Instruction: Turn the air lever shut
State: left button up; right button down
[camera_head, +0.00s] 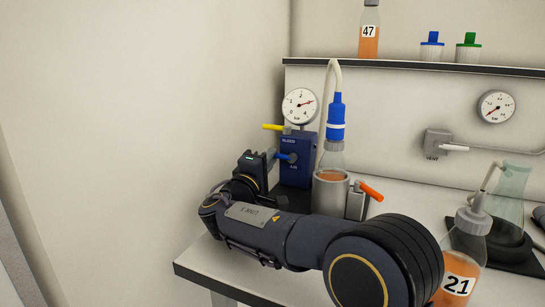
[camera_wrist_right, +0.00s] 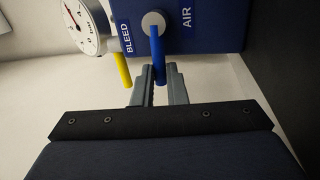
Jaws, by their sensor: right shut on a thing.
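The air lever is a blue handle (camera_head: 284,155) on the front of a dark blue box (camera_head: 299,174), pointing left from its round grey hub. In the right wrist view the blue lever (camera_wrist_right: 157,48) hangs from the hub beside the AIR label. My right gripper (camera_head: 272,156) reaches in from the left of the box and is shut on the lever. The wrist view shows its fingers (camera_wrist_right: 156,85) on both sides of the lever's end. My left gripper is not in view.
A yellow bleed lever (camera_head: 272,127) sits just above, close to the fingers. A gauge (camera_head: 300,106) tops the box. A blue-capped bottle (camera_head: 332,158) in a metal holder with an orange handle (camera_head: 371,190) stands right. Bottle 21 (camera_head: 461,265) is near my right arm.

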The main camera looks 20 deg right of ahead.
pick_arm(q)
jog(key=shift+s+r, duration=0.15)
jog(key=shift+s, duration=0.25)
pick_arm(e)
jog(key=shift+f+n, duration=0.25)
jog(key=shift+n, duration=0.25)
jog(key=c, duration=1.5)
grip_release()
jog(key=shift+o, duration=0.2)
jog(key=shift+r, duration=0.15)
pick_arm(q)
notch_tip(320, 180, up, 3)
jog(key=p, duration=0.3)
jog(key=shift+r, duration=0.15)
pick_arm(e)
jog(key=s+a+r, duration=0.6)
jog(key=s+r, duration=0.6)
jog(key=shift+s+r, duration=0.35)
